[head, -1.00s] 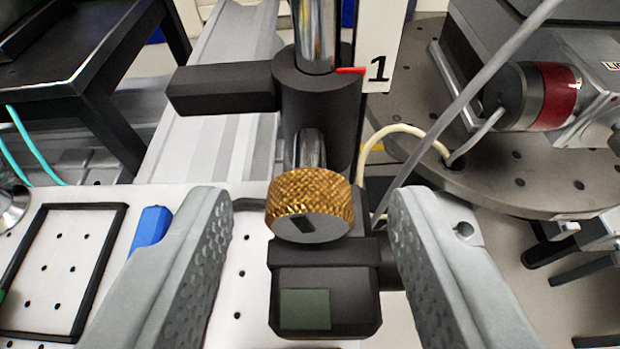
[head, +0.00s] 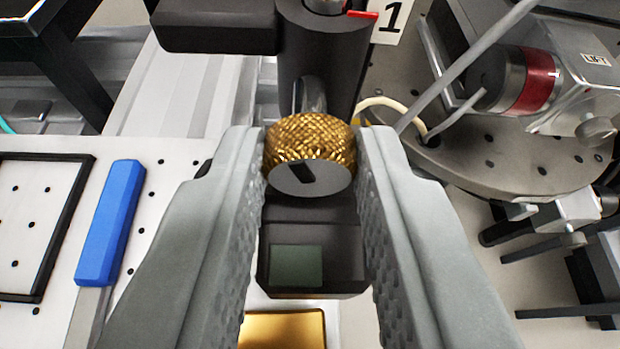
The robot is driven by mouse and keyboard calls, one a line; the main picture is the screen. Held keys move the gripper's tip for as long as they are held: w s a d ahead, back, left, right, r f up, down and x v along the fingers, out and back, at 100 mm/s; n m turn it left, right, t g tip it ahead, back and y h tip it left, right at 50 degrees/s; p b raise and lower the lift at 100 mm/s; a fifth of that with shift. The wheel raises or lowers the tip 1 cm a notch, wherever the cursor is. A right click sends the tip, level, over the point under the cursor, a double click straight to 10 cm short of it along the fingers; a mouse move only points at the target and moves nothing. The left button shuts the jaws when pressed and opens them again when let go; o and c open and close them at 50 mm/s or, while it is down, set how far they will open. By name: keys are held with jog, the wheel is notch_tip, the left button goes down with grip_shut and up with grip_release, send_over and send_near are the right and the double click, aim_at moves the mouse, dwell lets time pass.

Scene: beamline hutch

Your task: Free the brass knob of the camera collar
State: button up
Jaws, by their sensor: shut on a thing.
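The brass knob (head: 310,142) has a knurled gold rim and a grey front face with a dark slot mark, tilted. It sits on the front of the black camera collar (head: 325,50), which rides on a post with a red pointer (head: 362,14) beside a white scale marked 1. My gripper (head: 311,160) is shut on the knob, one grey finger on each side of its rim. The black camera body (head: 312,215) with a green-grey window (head: 296,266) lies below the knob, between the fingers. The knob's shaft behind it is mostly hidden.
A blue-handled tool (head: 112,215) lies on the white perforated board at left, next to a black frame (head: 62,220). A gold plate (head: 283,328) lies below the camera body. At right are a round stage (head: 500,150), a red-banded cylinder (head: 535,82) and a grey cable.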

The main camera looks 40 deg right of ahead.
jog(key=shift+r+n+h, duration=0.1)
jog(key=shift+n+h, duration=0.4)
jog(key=shift+n, duration=0.1)
jog(key=shift+a+n+g, duration=0.1)
jog(key=shift+n+g, duration=0.2)
jog(key=shift+n, duration=0.2)
jog(key=o, duration=1)
jog(key=v, duration=1.7)
jog(key=shift+a, duration=0.2)
jog(key=shift+s, duration=0.1)
